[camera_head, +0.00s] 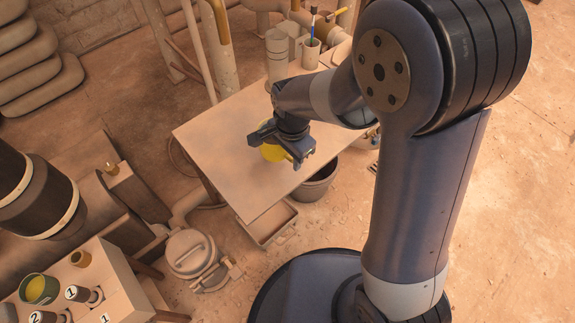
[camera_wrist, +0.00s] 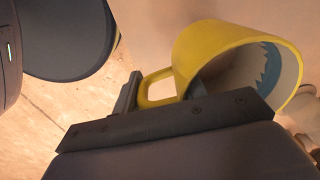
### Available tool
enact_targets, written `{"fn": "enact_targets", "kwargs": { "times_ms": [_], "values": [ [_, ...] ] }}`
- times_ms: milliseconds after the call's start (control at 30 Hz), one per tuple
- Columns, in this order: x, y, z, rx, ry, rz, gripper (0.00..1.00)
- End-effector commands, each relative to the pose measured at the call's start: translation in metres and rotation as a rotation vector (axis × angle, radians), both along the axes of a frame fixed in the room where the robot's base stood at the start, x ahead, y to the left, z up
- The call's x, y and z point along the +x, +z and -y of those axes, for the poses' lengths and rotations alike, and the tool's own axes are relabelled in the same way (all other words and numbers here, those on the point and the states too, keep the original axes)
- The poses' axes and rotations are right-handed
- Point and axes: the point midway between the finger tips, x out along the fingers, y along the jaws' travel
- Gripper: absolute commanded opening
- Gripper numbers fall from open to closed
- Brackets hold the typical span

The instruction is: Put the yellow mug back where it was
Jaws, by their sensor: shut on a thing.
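The yellow mug (camera_head: 272,152) is at my gripper (camera_head: 283,145), over the wooden table (camera_head: 225,140) in the head view. My gripper covers most of it there. In the wrist view the yellow mug (camera_wrist: 215,50) lies tilted with its open mouth toward the right, showing a pale inside with a blue jagged mark. Its handle (camera_wrist: 158,88) is at my gripper's jaw (camera_wrist: 135,92), and my gripper is shut on the mug. I cannot tell whether the mug touches the tabletop.
Pale cylinders (camera_head: 277,50) and a cup of brushes (camera_head: 311,50) stand at the table's back. A dark bucket (camera_head: 317,180) and a tray (camera_head: 268,222) are on the floor by the table. A bench (camera_head: 125,285) at lower left holds a green-and-yellow pot (camera_head: 39,289) and numbered pieces. The table's left part is clear.

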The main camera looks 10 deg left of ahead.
Motion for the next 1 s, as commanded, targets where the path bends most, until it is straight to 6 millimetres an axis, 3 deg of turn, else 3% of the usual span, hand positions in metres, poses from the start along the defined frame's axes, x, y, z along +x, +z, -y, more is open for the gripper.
{"fn": "enact_targets", "kwargs": {
  "times_ms": [400, 767, 800, 1000],
  "values": [
    [0.0, -0.045, 0.0, 0.0, 0.0, 0.0, 0.0],
    [0.001, -0.049, 0.0, 0.002, 0.0, 0.001, 0.0],
    [0.001, -0.048, 0.0, 0.002, 0.0, 0.001, 0.42],
    [0.0, -0.048, 0.0, 0.001, 0.0, 0.001, 0.58]
  ]
}}
